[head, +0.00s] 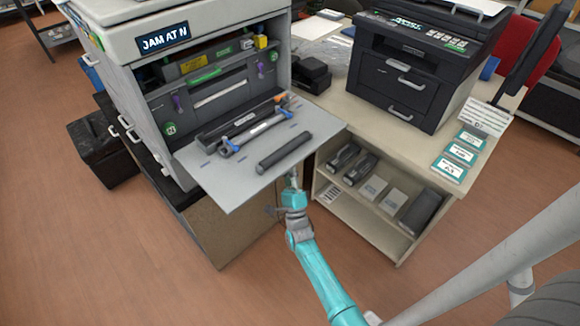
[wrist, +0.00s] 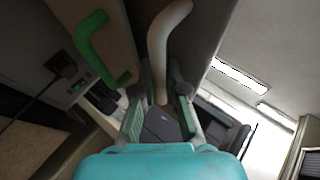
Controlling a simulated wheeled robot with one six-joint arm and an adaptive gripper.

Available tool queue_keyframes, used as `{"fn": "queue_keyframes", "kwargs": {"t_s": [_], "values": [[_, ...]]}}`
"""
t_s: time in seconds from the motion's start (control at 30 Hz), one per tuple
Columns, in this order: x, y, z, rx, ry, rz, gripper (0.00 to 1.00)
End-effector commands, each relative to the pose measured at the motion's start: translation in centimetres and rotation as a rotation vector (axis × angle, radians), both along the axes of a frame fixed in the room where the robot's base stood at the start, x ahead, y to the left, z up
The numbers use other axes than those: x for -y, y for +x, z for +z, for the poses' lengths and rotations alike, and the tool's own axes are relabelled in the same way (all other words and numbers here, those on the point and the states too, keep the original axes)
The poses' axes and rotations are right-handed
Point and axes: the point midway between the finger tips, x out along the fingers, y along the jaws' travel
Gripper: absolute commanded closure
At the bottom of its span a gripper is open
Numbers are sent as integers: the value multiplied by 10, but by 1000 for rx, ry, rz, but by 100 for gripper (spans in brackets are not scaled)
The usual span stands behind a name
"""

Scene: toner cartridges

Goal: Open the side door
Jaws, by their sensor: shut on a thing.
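The large printer (head: 120,24) stands at the left in the head view, its screen reading "JAM AT N". My gripper (head: 292,178) is low beside the right edge of its folded-down front panel (head: 223,192). In the wrist view my gripper (wrist: 160,92) is shut on the lower end of a pale curved handle (wrist: 164,38). The handle is on a dark panel (wrist: 132,20), seen from close below. A green handle (wrist: 92,50) is to its left. I cannot tell whether that panel is the side door or how far it stands open.
A black cartridge (head: 285,151) and a long tool (head: 250,132) lie on the folded-down panel. A smaller black printer (head: 400,75) stands on the counter at the right. Shelves below hold several cartridges and boxes. The floor in front is clear.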

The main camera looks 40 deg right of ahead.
Motion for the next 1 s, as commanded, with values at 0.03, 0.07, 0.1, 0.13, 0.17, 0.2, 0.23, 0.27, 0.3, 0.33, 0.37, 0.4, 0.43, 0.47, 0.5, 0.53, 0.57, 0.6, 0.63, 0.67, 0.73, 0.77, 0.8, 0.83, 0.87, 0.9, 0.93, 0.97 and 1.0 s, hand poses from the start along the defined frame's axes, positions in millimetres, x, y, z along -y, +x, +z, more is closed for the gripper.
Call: {"fn": "queue_keyframes", "kwargs": {"t_s": [0.03, 0.07, 0.1, 0.13, 0.17, 0.2, 0.23, 0.27, 0.3, 0.33, 0.37, 0.4, 0.43, 0.47, 0.5, 0.53, 0.57, 0.6, 0.63, 0.67, 0.73, 0.77, 0.8, 0.83, 0.87, 0.9, 0.93, 0.97, 1.0], "values": [[-4, 6, 0, -10, -3, 12, 100], [-4, 6, 0, -11, -3, 12, 100], [-4, 6, 0, -11, -3, 12, 100], [-4, 6, 0, -11, -3, 12, 87], [-4, 6, 0, -11, -4, 12, 79], [-4, 6, 0, -11, -4, 12, 69], [-4, 6, 0, -11, -4, 12, 63], [-4, 6, 0, -10, -4, 11, 63], [-4, 5, 0, -10, -5, 10, 63], [-4, 5, 0, -9, -4, 9, 63], [-4, 5, 0, -9, -4, 9, 63], [-3, 4, 0, -8, -4, 8, 63], [-3, 4, 0, -8, -3, 8, 63], [-3, 4, 0, -8, -3, 8, 63], [-3, 3, 0, -7, -3, 6, 63], [-3, 3, 0, -7, -3, 6, 63], [-3, 2, -1, -7, -2, 6, 63], [-3, 1, -2, -7, -2, 6, 63], [-4, 0, -4, -7, -2, 6, 63], [-5, -2, -6, -7, -1, 5, 63], [-8, -7, -13, -9, -1, 6, 63], [-9, -9, -16, -10, -1, 6, 63], [-12, -14, -22, -10, -1, 6, 63], [-14, -17, -26, -11, -1, 6, 63], [-17, -21, -30, -12, 0, 6, 63], [-20, -25, -36, -12, -1, 8, 63], [-22, -29, -41, -13, 0, 8, 63], [-25, -33, -45, -12, -1, 8, 63], [-28, -37, -51, -13, -1, 9, 63]]}}
